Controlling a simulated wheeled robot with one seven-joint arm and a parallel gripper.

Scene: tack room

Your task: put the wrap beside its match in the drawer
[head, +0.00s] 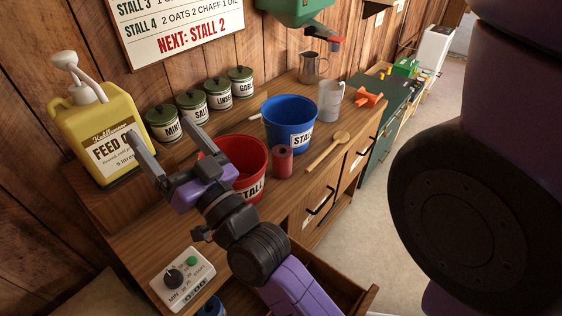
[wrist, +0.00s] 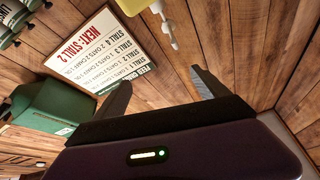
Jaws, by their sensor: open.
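A dark red roll, seemingly the wrap (head: 282,161), stands upright on the wooden counter, just right of the red bucket (head: 257,188). The open drawer (head: 364,303) shows at the bottom of the head view; my arm and the frame's edge hide most of its inside. A blue roll (head: 209,307) is partly visible at the bottom edge; I cannot tell whether it lies in the drawer. My gripper (head: 160,128) is open and empty, raised over the counter left of the red bucket. Its fingers (wrist: 160,80) point toward the wall in the wrist view.
A blue bucket (head: 290,124), clear jug (head: 330,102) and wooden spoon (head: 327,152) are on the counter. Green-lidded canisters (head: 191,112) and a yellow feed-oil jug (head: 106,132) stand behind. A timer box (head: 181,279) sits at the front left. A feed sign (head: 180,27) hangs on the wall.

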